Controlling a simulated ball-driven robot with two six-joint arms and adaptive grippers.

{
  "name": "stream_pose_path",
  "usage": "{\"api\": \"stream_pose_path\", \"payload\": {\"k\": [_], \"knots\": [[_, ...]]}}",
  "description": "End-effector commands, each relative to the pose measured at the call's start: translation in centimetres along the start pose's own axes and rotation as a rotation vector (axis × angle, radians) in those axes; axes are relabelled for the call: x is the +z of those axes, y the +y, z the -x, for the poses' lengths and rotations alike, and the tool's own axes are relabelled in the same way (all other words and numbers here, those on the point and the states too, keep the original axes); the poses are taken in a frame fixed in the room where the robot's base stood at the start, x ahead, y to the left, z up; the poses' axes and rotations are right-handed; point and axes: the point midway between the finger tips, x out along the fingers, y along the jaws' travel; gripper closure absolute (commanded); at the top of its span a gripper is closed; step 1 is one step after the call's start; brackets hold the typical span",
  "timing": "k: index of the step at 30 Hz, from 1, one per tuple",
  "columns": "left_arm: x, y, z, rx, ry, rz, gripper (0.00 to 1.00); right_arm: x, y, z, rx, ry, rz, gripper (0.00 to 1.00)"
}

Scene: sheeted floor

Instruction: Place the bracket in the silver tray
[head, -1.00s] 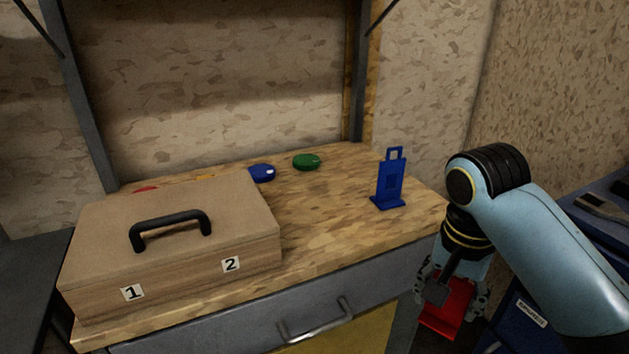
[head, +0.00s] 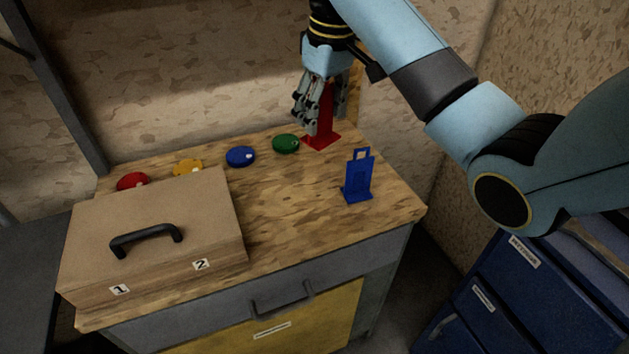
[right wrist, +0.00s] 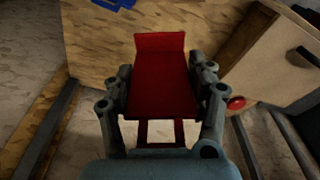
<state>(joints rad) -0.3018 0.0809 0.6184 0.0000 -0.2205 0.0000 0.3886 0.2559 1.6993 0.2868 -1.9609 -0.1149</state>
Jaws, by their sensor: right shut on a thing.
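My right gripper (head: 322,112) is shut on a red bracket (head: 321,136) above the back right part of the wooden workbench. The bracket hangs upright with its foot plate down; I cannot tell whether it touches the bench top. In the right wrist view the fingers of my right gripper (right wrist: 163,105) hold the red bracket (right wrist: 163,80) from both sides. A blue bracket (head: 358,177) stands upright near the bench's right edge. No silver tray shows in these frames. My left gripper is not in view.
The workbench (head: 290,200) has clear room in its middle. A wooden case (head: 150,235) with a black handle fills its left part. Red (head: 132,181), yellow (head: 187,168), blue (head: 241,156) and green (head: 286,143) round pieces line the back. Blue drawers (head: 500,300) stand at right.

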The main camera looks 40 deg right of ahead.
Motion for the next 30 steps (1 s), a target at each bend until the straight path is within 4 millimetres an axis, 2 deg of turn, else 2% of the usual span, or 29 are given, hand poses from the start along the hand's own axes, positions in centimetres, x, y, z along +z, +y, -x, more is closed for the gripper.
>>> {"api": "stream_pose_path", "payload": {"k": [1, 3, 10, 17, 24, 30], "knots": [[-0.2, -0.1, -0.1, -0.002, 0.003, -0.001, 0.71, 0.4, -0.1, -1.8, -0.002, -0.007, -0.002, 0.95], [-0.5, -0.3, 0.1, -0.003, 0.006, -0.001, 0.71, 0.6, -0.1, -3.8, -0.003, -0.007, -0.001, 0.95], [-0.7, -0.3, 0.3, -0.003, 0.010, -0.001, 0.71, 1.3, -0.1, -9.6, -0.002, -0.004, -0.002, 0.95], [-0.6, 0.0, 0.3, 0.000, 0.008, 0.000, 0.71, 1.5, -0.1, -11.9, 0.000, -0.001, -0.003, 0.95], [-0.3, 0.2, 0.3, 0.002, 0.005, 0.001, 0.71, 1.9, -0.1, -15.1, 0.000, 0.000, -0.003, 0.95], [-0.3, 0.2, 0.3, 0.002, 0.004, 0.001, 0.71, 1.9, 0.0, -15.3, 0.001, 0.001, -0.002, 0.95]]}}
